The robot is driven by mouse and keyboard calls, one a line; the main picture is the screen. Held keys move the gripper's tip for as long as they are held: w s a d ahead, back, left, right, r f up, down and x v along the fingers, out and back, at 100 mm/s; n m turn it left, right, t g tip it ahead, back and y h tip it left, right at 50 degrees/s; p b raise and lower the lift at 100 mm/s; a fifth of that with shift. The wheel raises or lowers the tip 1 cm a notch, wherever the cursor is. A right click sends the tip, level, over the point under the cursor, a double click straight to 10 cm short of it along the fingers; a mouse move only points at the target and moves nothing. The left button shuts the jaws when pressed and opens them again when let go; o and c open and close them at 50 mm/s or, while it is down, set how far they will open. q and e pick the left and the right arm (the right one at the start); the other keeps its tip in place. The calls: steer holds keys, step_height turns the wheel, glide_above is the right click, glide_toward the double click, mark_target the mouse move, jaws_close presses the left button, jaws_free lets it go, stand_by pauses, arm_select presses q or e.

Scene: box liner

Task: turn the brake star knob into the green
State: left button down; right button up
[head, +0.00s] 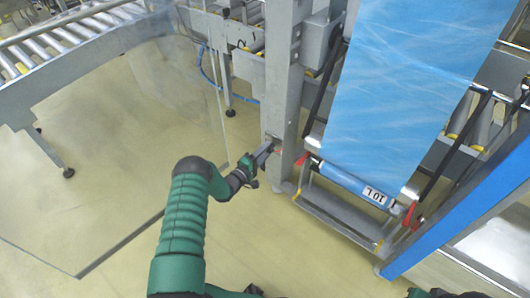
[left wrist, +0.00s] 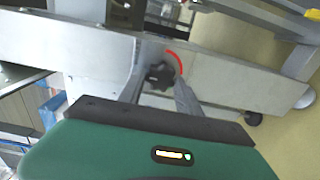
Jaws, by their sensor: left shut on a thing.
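The brake star knob (left wrist: 159,76) is a small black lobed knob on the grey machine post (left wrist: 225,80) in the left wrist view. A red arc mark (left wrist: 176,62) curves around its upper right; no green shows there. My left gripper (left wrist: 160,90) has its fingers on either side of the knob and is shut on it. In the head view my left gripper (head: 268,148) reaches the lower part of the grey post (head: 284,80), and the knob is hidden behind it. My right gripper is not clearly in view; only dark arm parts show at the bottom edge.
A clear panel (head: 140,110) stands on the left before a roller conveyor (head: 60,40). The yellowish floor (head: 100,180) is open.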

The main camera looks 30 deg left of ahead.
arm_select(q)
steer(key=shift+s+a+f, duration=0.1)
steer(key=shift+a+f, duration=0.05)
steer(key=shift+a, duration=0.1)
steer(key=c, duration=1.2)
jaws_free()
steer(key=o, duration=0.4)
steer(key=shift+c, duration=0.2)
steer(key=shift+d, duration=0.1)
steer(key=s+a+p, duration=0.1)
steer(key=s+p, duration=0.5)
steer(key=s, duration=1)
steer(key=shift+s+a, duration=0.2)
steer(key=shift+s, duration=0.15)
steer(key=shift+f, duration=0.1)
